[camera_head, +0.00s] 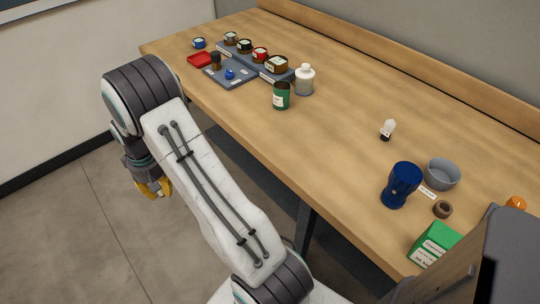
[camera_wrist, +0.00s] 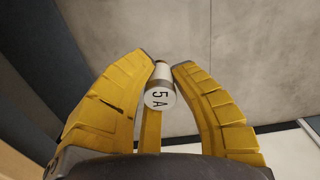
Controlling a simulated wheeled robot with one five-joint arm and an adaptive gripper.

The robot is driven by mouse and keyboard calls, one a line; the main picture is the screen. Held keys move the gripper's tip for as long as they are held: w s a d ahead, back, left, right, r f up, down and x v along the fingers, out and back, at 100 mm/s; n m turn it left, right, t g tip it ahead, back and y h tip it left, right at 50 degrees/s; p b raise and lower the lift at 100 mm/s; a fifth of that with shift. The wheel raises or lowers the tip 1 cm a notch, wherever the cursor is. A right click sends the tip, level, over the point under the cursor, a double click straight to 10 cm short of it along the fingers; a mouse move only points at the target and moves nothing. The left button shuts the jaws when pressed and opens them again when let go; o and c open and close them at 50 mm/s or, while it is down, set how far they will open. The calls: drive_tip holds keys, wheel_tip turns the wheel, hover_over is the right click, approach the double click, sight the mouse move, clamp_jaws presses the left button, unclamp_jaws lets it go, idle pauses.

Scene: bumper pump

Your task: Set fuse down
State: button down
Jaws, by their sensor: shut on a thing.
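The fuse (camera_wrist: 160,92) is a small white cylinder with grey ends, marked "5 A", in the wrist view. My gripper (camera_wrist: 162,72) has yellow fingers shut on the fuse and holds it in the air over the grey floor. In the head view my gripper (camera_head: 155,188) hangs left of the wooden table (camera_head: 330,115), off its edge and over the floor. The fuse cannot be made out in the head view.
A grey tray (camera_head: 242,78) and a rack of several jars stand at the far left of the table, beside a red dish (camera_head: 201,60). A green jar (camera_head: 281,96), white bottle (camera_head: 305,80), blue cup (camera_head: 401,185), grey bowl (camera_head: 442,174) and green box (camera_head: 434,245) stand nearer. The table's middle is clear.

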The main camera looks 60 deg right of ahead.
drive_tip(key=s+d+r+m+p, duration=0.1)
drive_tip(key=s+d+r+m, duration=0.2)
drive_tip(key=d, duration=0.7)
drive_tip(key=s+d+r+m+p, duration=0.2)
drive_tip(key=s+d+r+m, duration=0.1)
drive_tip(key=s+d, duration=0.4)
drive_tip(key=s+d+r+m+p, duration=0.2)
drive_tip(key=s+d+r, duration=0.3)
drive_tip(key=d, duration=0.8)
drive_tip(key=shift+s+d+r+m, duration=0.1)
drive_tip(key=shift+s+d+m, duration=0.05)
drive_tip(key=shift+m, duration=0.35)
drive_tip(key=s+d+r+m+p, duration=0.2)
drive_tip(key=s+d+r+m, duration=0.15)
drive_tip(key=s, duration=0.55)
drive_tip(key=s+d+r+m+p, duration=0.1)
drive_tip(key=s+d+r+m, duration=0.2)
drive_tip(key=s, duration=0.5)
drive_tip(key=s+d+r+m+p, duration=0.2)
drive_tip(key=s+r+m, duration=0.15)
drive_tip(key=s, duration=0.55)
drive_tip(key=m+b, duration=0.4)
drive_tip(key=m, duration=0.6)
hover_over(362, 177)
wheel_tip(362, 177, down, 3)
drive_tip(key=shift+f, duration=5.65)
